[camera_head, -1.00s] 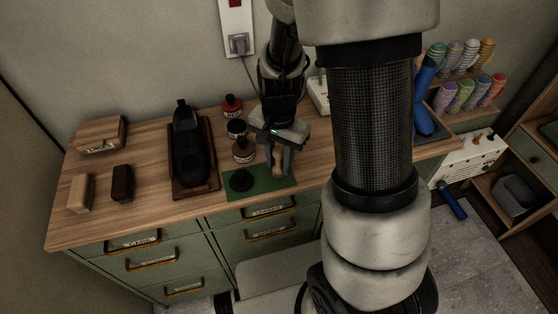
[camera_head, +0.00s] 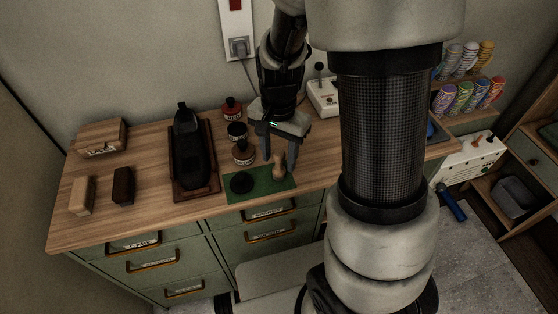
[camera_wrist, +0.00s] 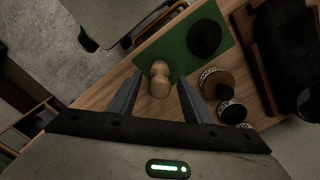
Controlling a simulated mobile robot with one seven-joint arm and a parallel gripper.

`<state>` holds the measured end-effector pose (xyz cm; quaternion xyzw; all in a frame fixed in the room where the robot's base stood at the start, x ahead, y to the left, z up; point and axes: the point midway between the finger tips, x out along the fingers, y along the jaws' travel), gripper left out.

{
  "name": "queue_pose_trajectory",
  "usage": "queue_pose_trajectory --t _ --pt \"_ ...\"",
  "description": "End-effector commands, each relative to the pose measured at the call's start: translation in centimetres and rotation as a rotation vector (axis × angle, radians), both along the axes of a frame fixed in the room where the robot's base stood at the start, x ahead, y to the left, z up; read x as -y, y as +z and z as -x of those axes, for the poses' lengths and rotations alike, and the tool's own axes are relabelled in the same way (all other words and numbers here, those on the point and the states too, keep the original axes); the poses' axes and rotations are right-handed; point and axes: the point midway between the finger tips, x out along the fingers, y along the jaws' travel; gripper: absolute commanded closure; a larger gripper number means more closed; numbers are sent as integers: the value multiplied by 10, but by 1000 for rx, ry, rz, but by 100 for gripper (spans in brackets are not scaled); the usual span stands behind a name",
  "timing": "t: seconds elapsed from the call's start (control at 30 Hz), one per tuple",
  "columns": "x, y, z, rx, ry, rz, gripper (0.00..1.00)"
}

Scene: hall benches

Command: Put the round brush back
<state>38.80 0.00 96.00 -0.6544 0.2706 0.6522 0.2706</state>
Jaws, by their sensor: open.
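The round brush (camera_head: 279,168), with a pale wooden knob handle, stands upright on the right part of the green mat (camera_head: 262,193). In the wrist view its handle (camera_wrist: 160,80) shows between and just beyond the fingertips. My gripper (camera_head: 279,160) is open and empty, its fingers apart and clear of the handle, just behind and above it. A dark round thing (camera_head: 242,182) is on the left of the mat, and it also shows in the wrist view (camera_wrist: 204,38). The brush's lower end is hard to make out.
Several small round tins (camera_head: 244,153) stand in a row behind the mat. A black shoe (camera_head: 187,145) on a brown tray is to the left, with two block brushes (camera_head: 82,195) and a wooden box (camera_head: 101,137) further left. A joystick box (camera_head: 323,95) stands behind right.

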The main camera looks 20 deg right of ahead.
Motion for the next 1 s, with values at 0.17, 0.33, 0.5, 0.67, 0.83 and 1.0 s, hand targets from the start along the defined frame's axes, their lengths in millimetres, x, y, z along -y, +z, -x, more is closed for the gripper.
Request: queue_pose_trajectory --t 0.17,0.33,0.5,0.67,0.83,1.0 --pt "0 44 -1 5 0 -1 55" --pt "0 74 0 4 0 -1 55" --pt "0 90 0 4 2 -1 55" --pt "-1 119 10 63 85 -16 55" --pt "-3 176 44 224 329 -5 55" --pt "-2 215 85 370 573 81 55"
